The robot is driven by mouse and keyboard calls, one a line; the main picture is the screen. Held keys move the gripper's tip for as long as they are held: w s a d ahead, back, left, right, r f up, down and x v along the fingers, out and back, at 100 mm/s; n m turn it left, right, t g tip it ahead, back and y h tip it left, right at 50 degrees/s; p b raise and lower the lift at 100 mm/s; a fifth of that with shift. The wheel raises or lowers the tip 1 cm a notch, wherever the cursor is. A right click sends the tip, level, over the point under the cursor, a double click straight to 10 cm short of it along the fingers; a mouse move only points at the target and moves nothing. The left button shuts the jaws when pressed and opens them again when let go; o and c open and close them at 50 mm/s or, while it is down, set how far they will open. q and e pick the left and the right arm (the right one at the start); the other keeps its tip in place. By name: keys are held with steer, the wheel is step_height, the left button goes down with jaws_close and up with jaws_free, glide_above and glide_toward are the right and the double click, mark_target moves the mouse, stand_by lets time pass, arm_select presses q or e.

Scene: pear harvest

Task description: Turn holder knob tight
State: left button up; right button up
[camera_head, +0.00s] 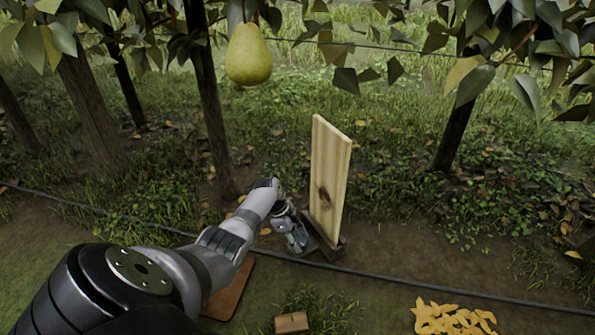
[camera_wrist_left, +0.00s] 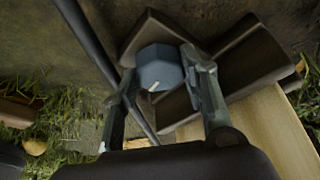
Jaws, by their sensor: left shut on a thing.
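The holder (camera_head: 337,250) is a dark brown block at the foot of an upright wooden board (camera_head: 328,180) in the head view. In the left wrist view the holder (camera_wrist_left: 245,65) shows as dark angled pieces, with the pale board (camera_wrist_left: 275,125) at lower right. The knob (camera_wrist_left: 160,68) is blue-grey and faceted, with a small pale mark on its face. My left gripper (camera_wrist_left: 161,76) is shut on the knob, one finger on each side. In the head view my left gripper (camera_head: 297,238) is low beside the holder and hides the knob. My right gripper is not in view.
A black hose (camera_head: 430,287) runs along the ground past the holder. A pear (camera_head: 249,55) hangs from the branches above. Tree trunks stand behind. A reddish-brown slab (camera_head: 230,290), a small brown block (camera_head: 291,323) and yellow leaves (camera_head: 452,318) lie in front.

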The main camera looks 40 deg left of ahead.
arm_select(q)
steer(key=shift+m+b, duration=0.35)
steer(key=shift+m, duration=0.15)
steer(key=o, duration=1.2)
steer(key=shift+c, duration=0.2)
steer(key=shift+r, duration=0.1)
steer(key=v, duration=1.1)
steer(key=shift+a+r, duration=0.3)
steer(key=shift+r, duration=0.05)
